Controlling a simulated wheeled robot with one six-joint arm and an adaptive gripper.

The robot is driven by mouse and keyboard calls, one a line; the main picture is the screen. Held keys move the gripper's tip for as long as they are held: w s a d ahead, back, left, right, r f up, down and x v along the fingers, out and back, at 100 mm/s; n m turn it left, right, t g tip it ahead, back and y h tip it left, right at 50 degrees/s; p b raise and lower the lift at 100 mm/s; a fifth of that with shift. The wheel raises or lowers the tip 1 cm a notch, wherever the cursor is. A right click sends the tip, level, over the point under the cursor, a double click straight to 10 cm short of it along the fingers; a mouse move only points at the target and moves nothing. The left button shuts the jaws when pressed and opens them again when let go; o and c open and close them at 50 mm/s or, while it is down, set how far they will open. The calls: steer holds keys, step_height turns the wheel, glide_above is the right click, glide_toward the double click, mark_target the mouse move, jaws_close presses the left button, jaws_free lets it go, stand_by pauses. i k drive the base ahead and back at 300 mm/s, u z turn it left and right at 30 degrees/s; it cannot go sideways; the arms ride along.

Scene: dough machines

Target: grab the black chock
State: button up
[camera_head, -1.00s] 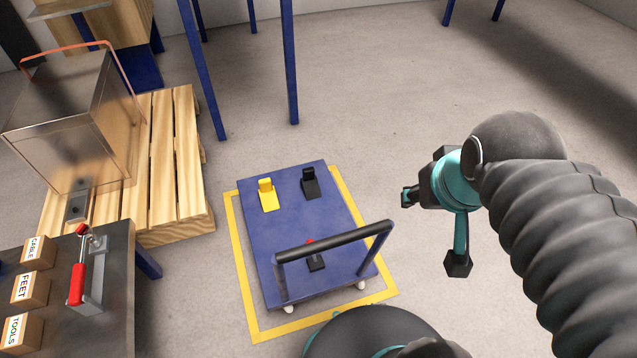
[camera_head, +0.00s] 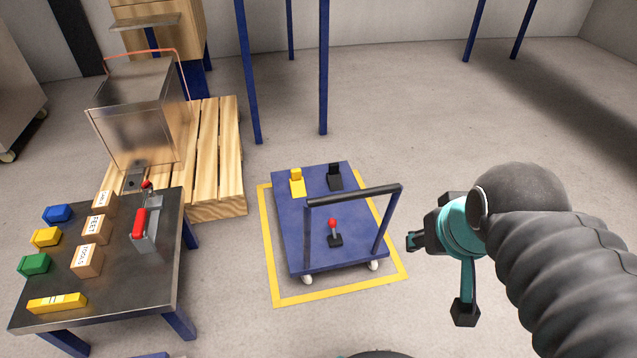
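The black chock (camera_head: 335,177) sits on the far right part of the blue cart's deck (camera_head: 310,218). A yellow chock (camera_head: 297,182) sits to its left on the same deck. My gripper (camera_head: 412,241) is at the right, beside the cart and apart from it, with its fingers pointing left.
The cart has a black push handle (camera_head: 353,195) at its near side and a red-knobbed lever (camera_head: 333,230) on its deck. Yellow floor tape (camera_head: 268,255) frames it. A table (camera_head: 110,300) with blocks and a wooden pallet (camera_head: 207,150) stand left. Floor at the right is open.

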mark_target(333, 180)
steer(key=u, duration=0.5)
steer(key=i, duration=1)
